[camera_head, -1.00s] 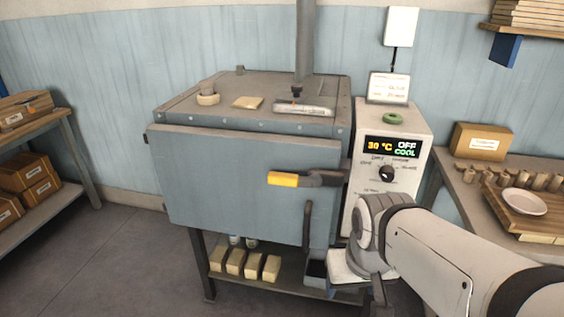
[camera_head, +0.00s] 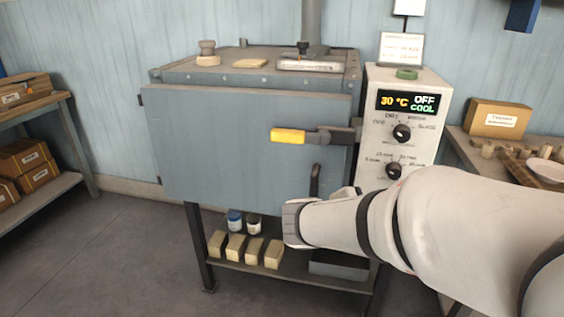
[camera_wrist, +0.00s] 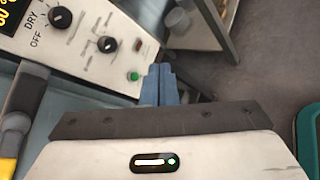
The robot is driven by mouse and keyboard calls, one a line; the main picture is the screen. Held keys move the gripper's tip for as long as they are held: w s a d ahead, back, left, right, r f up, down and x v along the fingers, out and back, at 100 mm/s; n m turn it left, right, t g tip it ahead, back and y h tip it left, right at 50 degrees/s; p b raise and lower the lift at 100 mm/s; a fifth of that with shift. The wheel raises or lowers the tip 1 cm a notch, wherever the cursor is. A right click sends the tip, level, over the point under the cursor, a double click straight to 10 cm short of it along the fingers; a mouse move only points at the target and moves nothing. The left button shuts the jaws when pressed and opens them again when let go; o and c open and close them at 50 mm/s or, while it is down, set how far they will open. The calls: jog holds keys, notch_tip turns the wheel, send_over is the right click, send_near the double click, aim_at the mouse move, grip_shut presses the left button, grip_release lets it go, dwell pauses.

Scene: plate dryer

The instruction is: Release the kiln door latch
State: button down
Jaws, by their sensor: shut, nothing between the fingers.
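The kiln door (camera_head: 230,165) is a flat blue-grey panel that sits against the kiln's front. Its latch (camera_head: 300,136) is a dark lever with a yellow grip, lying horizontal at the door's upper right, grip to the left. The latch also shows at the left edge of the wrist view, with its yellow grip (camera_wrist: 8,166) partly cut off. My gripper (camera_wrist: 162,72) is shut and empty in the wrist view, apart from the latch and to its right. In the head view my wrist is below the latch, and the fingers cannot be made out.
The control panel (camera_head: 386,185) right of the door reads 30 °C, OFF and COOL. A vertical door handle (camera_head: 315,180) is below the latch. Blocks (camera_head: 235,247) and jars (camera_head: 234,221) sit on the shelf underneath. A side table (camera_head: 456,150) stands right. Floor is clear at left.

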aim_at(301, 135)
jog(key=w+a+f+n+t+y+b, duration=0.1)
jog(key=w+a+n+t+b, duration=0.3)
jog(key=a+n, duration=0.4)
jog(key=w+a+f+n+t+y+b, duration=0.1)
jog(key=w+a+n+t+y+b, duration=0.3)
jog(key=w+a+n+t, duration=0.3)
jog(key=a+n+t+b, duration=0.1)
jog(key=a+t, duration=0.1)
jog(key=a, duration=0.2)
jog(key=shift+a+f, duration=0.2)
jog(key=shift+f, duration=0.15)
jog(key=shift+w, duration=0.15)
jog(key=w+d+r+b, duration=0.2)
jog(key=w+r, duration=0.4)
jog(key=w, duration=0.3)
jog(key=shift+d+r, duration=0.2)
jog(key=shift+d, duration=0.2)
